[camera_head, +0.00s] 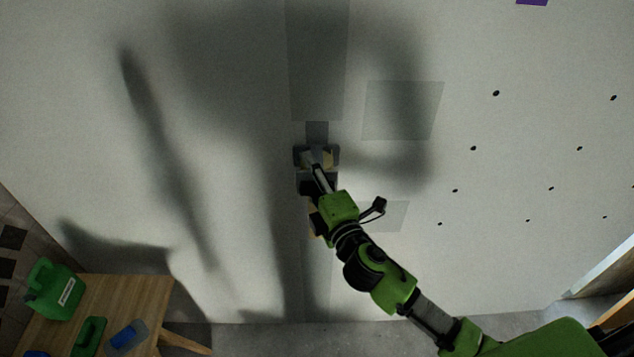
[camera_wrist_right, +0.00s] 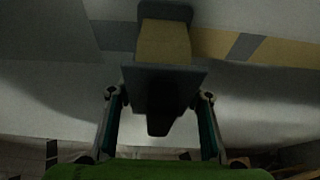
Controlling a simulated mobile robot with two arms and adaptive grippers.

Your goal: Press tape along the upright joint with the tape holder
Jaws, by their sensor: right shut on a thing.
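The tape holder (camera_head: 302,155) is against the pale wall on the upright joint (camera_head: 318,60), near the middle of the head view. My right gripper (camera_head: 318,182) is shut on it, its arm coming in from the lower right. In the right wrist view the holder (camera_wrist_right: 164,76) is a dark grey plate with a tan block and a dark handle. The handle lies between the two fingers of my right gripper (camera_wrist_right: 160,96). A tan and grey band (camera_wrist_right: 285,52) runs right from the holder. My left gripper is not in view.
A wooden table (camera_head: 115,290) at the lower left bears a green container (camera_head: 53,290) and a blue item (camera_head: 129,336). Translucent grey patches (camera_head: 402,110) and dark dots mark the wall to the right. Dark shadows cover the wall's left and upper parts.

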